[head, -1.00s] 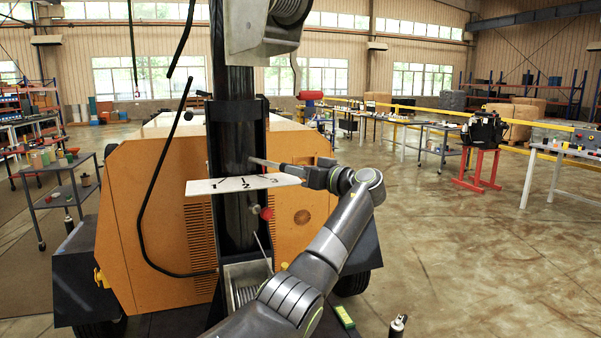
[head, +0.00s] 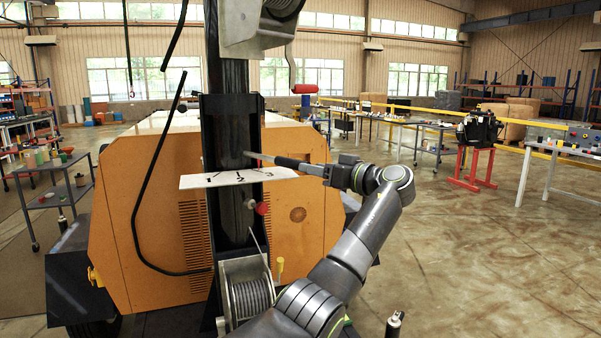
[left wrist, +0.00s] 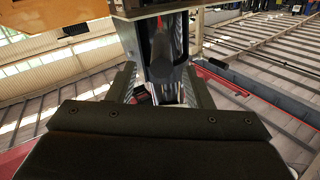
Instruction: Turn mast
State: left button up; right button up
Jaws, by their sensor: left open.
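The mast (head: 231,140) is a dark upright column in front of an orange machine housing. A white plate (head: 222,181) marked 1, 2 and 3 sits across it. A thin bar (head: 292,162), dark along its outer part, sticks out from the mast to the right just above the plate. My left gripper (head: 340,174) is at the bar's outer end and open. In the left wrist view its two fingers (left wrist: 161,88) stand apart on either side of a dark rounded piece; I cannot tell whether they touch it. My right gripper is out of view.
A red knob (head: 262,208) is on the mast below the plate, above a winch drum (head: 251,298). A red-handled crank (head: 304,88) hangs at upper right of the mast. A black cable (head: 137,230) loops at left. Open floor (head: 460,260) lies to the right.

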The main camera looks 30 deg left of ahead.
pick_arm(q)
jog(key=s+d+b, duration=0.2)
jog(key=d, duration=0.8)
jog(key=shift+f, duration=0.1)
